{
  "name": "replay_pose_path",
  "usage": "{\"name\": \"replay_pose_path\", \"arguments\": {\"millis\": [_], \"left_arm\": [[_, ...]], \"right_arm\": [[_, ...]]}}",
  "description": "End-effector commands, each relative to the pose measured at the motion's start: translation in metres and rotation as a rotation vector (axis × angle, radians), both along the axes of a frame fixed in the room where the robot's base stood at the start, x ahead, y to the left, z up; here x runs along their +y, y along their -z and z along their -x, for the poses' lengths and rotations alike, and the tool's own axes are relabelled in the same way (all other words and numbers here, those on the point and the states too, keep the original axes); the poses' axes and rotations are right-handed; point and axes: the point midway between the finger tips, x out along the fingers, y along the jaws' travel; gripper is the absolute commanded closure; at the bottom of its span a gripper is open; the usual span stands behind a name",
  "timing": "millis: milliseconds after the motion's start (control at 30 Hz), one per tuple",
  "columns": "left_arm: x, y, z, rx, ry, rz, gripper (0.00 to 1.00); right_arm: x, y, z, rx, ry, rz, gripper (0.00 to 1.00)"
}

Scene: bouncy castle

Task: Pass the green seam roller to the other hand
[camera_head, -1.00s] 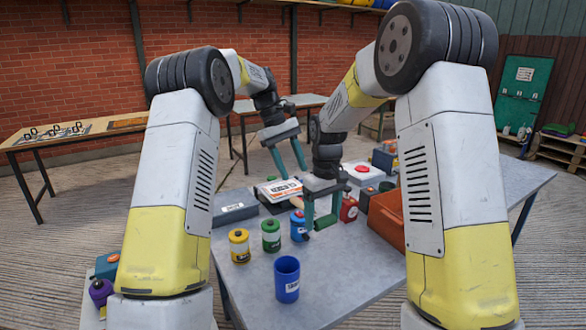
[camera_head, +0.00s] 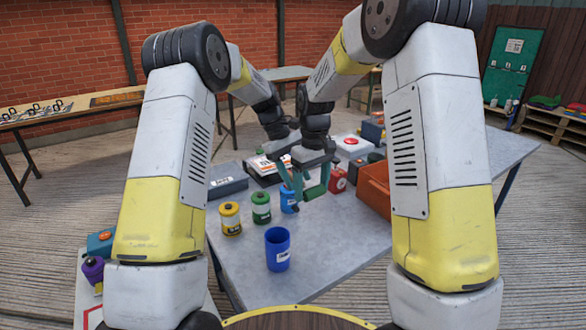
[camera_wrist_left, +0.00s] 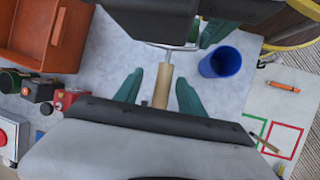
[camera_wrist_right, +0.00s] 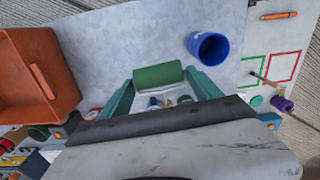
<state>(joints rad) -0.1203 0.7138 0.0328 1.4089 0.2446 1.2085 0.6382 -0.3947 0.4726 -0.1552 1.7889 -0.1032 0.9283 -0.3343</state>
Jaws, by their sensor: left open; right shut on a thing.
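The green seam roller has a green cylinder (camera_wrist_right: 158,76), a metal rod and a wooden handle (camera_wrist_left: 162,88). My right gripper (camera_head: 314,188) is shut on its green cylinder end, above the table. My left gripper (camera_wrist_left: 159,84) is open. Its two fingers stand on either side of the wooden handle, with visible gaps, so they seem not to touch it. In the head view the two grippers are close together and overlap, and the handle is mostly hidden there.
A blue cup (camera_head: 278,249) stands on the grey table (camera_head: 335,250) near the front. Yellow (camera_head: 230,219) and green (camera_head: 261,208) canisters stand to its left and behind. An orange bin (camera_head: 373,188) is at right.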

Motion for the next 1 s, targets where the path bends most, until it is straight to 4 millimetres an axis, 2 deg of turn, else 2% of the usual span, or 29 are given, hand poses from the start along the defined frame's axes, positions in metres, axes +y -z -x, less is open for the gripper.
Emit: {"name": "replay_pose_path", "arguments": {"millis": [267,500,633,667,700,800,1000], "left_arm": [[-0.0006,0.0011,0.0002,0.000,0.001,0.000,0.53],[-0.0009,0.0008,-0.0002,-0.002,0.000,0.001,1.00],[-0.0015,0.0004,-0.0006,-0.003,0.000,0.002,1.00],[-0.0018,0.0000,-0.0007,-0.004,0.000,0.002,1.00],[-0.0019,-0.0001,-0.0007,-0.005,0.001,0.003,1.00],[-0.0016,0.0000,-0.0006,-0.004,0.000,0.002,1.00],[-0.0010,0.0003,-0.0002,-0.002,0.000,0.001,1.00]], "right_arm": [[0.0001,-0.0003,-0.0002,-0.001,0.000,-0.001,0.77],[0.0007,-0.0002,0.0003,0.001,-0.002,-0.001,0.77],[0.0015,-0.0001,0.0009,0.002,-0.003,-0.001,0.77],[0.0016,0.0000,0.0010,0.002,-0.004,-0.001,0.25],[0.0017,0.0000,0.0009,0.002,-0.004,-0.001,0.17],[0.0012,0.0000,0.0007,0.002,-0.003,-0.001,0.01],[0.0005,0.0000,0.0003,0.001,-0.001,-0.001,0.01]]}}
